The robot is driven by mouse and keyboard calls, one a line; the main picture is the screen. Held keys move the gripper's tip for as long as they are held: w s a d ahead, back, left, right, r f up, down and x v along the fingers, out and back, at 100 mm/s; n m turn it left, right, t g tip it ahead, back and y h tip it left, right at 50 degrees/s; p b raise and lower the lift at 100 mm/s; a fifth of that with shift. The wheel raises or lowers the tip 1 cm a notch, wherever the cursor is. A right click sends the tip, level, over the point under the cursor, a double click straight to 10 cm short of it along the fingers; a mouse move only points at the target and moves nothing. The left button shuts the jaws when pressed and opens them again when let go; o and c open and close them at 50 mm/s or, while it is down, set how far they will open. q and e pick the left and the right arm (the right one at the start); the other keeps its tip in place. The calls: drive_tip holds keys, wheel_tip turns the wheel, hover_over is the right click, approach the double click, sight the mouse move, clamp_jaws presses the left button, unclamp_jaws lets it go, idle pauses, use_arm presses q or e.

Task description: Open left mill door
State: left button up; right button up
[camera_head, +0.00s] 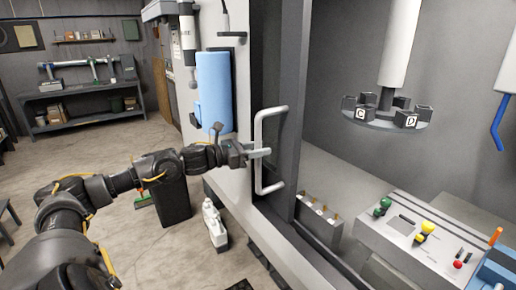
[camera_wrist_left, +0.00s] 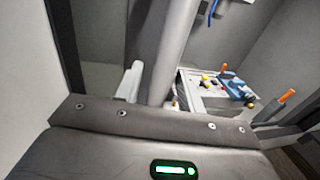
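The left mill door is a dark-framed panel (camera_head: 291,80) with a white, vertical, U-shaped handle (camera_head: 272,111). My left gripper (camera_head: 264,152) is at the middle of the handle's upright bar, with its pale fingers reaching across it. Whether the fingers press on the bar cannot be told. In the left wrist view, a thick grey bar (camera_wrist_left: 172,45) stands just past the gripper body, and a pale piece, perhaps a finger, shows beside it. My right gripper is in neither view.
Right of the door, the mill's inside shows a round plate (camera_head: 385,122) with lettered dark blocks. A blue cylinder (camera_head: 214,90) hangs left of the door. A white bottle (camera_head: 214,224) stands below the arm. Open floor lies to the left.

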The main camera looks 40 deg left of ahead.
use_arm(q)
drive_tip(key=shift+c, duration=0.5)
clamp_jaws()
drive_tip(key=shift+a, duration=0.1)
